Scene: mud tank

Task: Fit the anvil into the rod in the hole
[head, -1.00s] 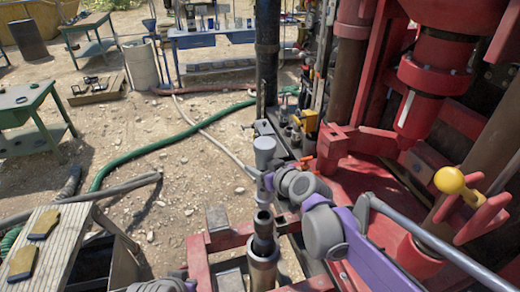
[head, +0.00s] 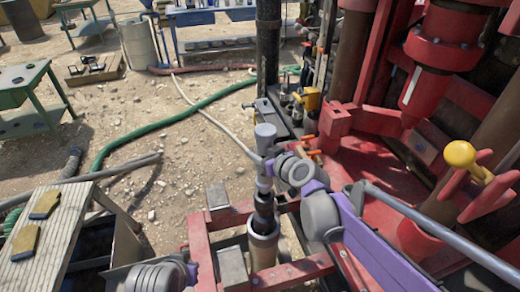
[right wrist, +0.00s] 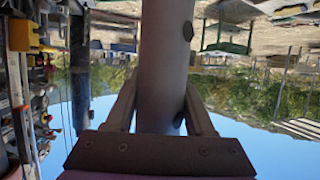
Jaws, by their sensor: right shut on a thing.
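The anvil (head: 265,141) is a grey cylinder with a wider top and a narrower lower end, held upright. My right gripper (head: 267,168) is shut on it; the right wrist view shows the grey shaft (right wrist: 165,60) between both fingers. The dark rod (head: 263,212) stands upright in the hole, inside a brownish metal collar (head: 264,246). The anvil's lower end is in line with the rod's top and very close to it. I cannot tell whether they touch or one is inside the other. My left gripper is not in view; only part of my left arm shows at the bottom.
The red rig frame (head: 205,255) surrounds the hole, with red rig machinery (head: 440,60) at the right. A yellow ball-topped lever (head: 460,155) stands at the right. A wooden bench (head: 50,240) with two yellowish-brown pieces is at the lower left. A green hose (head: 150,132) crosses open gravel.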

